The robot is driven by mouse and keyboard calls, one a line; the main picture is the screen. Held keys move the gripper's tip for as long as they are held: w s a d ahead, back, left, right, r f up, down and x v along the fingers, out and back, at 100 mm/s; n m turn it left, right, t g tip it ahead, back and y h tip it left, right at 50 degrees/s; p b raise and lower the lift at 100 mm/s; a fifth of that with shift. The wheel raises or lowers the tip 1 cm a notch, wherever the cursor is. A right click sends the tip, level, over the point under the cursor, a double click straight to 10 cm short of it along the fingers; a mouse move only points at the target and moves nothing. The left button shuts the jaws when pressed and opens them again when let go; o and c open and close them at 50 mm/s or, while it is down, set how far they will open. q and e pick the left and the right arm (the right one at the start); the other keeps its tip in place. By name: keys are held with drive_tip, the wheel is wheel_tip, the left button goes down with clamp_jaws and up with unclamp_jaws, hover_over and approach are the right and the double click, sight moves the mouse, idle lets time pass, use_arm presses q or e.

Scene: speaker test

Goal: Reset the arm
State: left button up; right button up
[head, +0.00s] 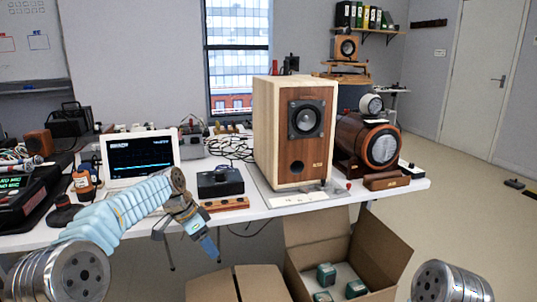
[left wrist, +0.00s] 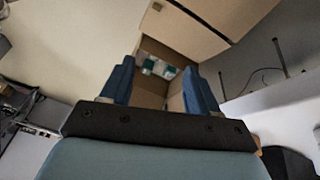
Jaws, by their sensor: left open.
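My left arm (head: 120,215), wrapped in a pale blue cover, reaches in from the left. Its gripper (head: 208,246) points down in front of the table's front edge, left of the open cardboard box. In the left wrist view the two blue fingers of that gripper (left wrist: 163,80) stand apart with nothing between them; the open box shows beyond them. Of my right arm only a round metal joint shows at the lower right of the head view; its gripper is out of view.
The table (head: 290,208) carries a wooden speaker (head: 265,130), a monitor (head: 140,155), a black box (head: 220,182) and a round brown device (head: 368,145). The open cardboard box (head: 385,245) on the floor holds several teal-and-white items (head: 326,275). Floor at right is mostly clear.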

use_arm(q)
drive_tip(key=s+d+f+n, duration=0.1)
drive_tip(key=s+f+n, duration=0.15)
drive_tip(key=f, duration=0.55)
drive_tip(key=s+d+f+n, duration=0.1)
drive_tip(key=s+d+f, duration=0.15)
drive_tip(key=f, duration=0.65)
drive_tip(key=s+d+f+n, duration=0.15)
drive_tip(key=s+f, duration=0.25)
drive_tip(key=f, duration=0.4)
drive_tip(key=s+f+n, duration=0.3)
drive_tip(key=s+f, duration=0.3)
drive_tip(key=s, duration=0.6)
drive_tip(key=s+d+f+n, duration=0.1)
drive_tip(key=s+f+n, duration=0.3)
drive_tip(key=s, duration=0.7)
drive_tip(key=shift+s+d+f+n+g, duration=0.15)
drive_tip(key=shift+s+f+n+g, duration=0.2)
drive_tip(key=shift+f, duration=0.5)
